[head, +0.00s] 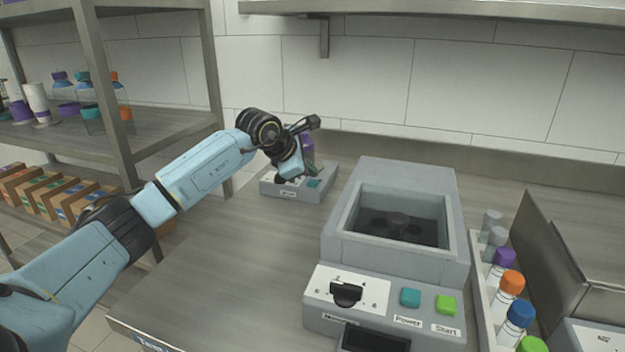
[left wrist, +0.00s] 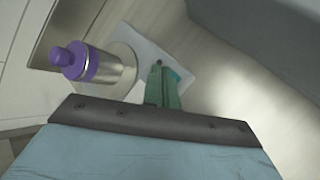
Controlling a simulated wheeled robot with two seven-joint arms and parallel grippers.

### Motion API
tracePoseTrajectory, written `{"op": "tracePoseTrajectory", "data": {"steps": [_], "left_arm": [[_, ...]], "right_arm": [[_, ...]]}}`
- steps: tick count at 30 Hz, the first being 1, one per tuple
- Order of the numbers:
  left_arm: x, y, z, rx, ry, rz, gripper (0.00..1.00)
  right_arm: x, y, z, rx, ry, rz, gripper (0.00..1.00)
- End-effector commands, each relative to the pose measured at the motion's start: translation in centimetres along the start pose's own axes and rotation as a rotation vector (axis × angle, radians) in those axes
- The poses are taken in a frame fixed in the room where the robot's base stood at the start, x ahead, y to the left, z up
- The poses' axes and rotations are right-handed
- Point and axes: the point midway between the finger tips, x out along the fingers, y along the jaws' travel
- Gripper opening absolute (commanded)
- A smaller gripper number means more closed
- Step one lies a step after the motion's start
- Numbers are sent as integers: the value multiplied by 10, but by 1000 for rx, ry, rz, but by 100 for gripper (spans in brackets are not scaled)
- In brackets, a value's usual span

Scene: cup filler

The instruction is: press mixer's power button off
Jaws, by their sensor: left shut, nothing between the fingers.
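The small grey mixer (head: 270,186) stands on the bench at the back, left of the large machine. Its teal power button (head: 314,183) shows on its front right. My left gripper (head: 310,166) is shut and empty, pointing down just above the mixer near the button. In the left wrist view, the green fingers (left wrist: 160,82) partly hide the teal button (left wrist: 176,76). I cannot tell whether the fingertips touch it. My right gripper is not in view.
A large grey machine (head: 462,205) with a knob, Power and Start buttons stands in the middle. A rack of several capped bottles (head: 509,284) is to its right. Metal shelving (head: 105,85) is at the left. The bench is clear between mixer and front edge.

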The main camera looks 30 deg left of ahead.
Motion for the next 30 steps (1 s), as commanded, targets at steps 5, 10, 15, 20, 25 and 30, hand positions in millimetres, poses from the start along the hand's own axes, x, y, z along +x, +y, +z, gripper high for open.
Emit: {"op": "tracePoseTrajectory", "data": {"steps": [5,10,15,20,25,30], "left_arm": [[-5,4,3,0,0,1,0],[-17,12,12,0,0,1,0],[-29,21,21,0,0,2,0],[-40,29,29,0,0,2,0],[-43,31,31,0,1,0,0],[-42,30,30,0,1,0,0]], "right_arm": [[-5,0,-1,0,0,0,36],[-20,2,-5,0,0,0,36],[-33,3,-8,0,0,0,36],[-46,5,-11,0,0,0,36],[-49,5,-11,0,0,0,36],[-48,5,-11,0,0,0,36]]}}
